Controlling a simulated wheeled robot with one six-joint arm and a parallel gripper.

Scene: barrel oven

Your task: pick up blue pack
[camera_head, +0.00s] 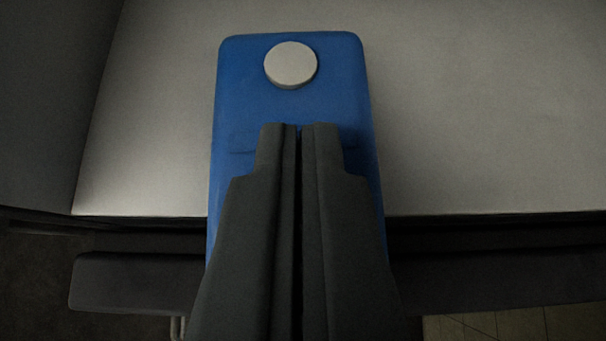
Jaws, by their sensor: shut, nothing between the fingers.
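The blue pack (243,92) is a flat, rounded rectangle with a pale round cap (291,64) near its far end. It lies on a light grey surface (480,120), and its near end reaches past that surface's front edge. My gripper (299,126) is in front of the pack in the picture, with its fingertips over the pack's middle. The fingers are shut together with nothing between them. Whether the fingertips touch the pack cannot be told. My gripper hides the pack's near middle part.
A dark bar (135,282) runs across below the front edge of the surface. A grey wall or panel (45,100) stands at the left. The surface right of the pack is clear. Tiled floor (510,325) shows at the bottom right.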

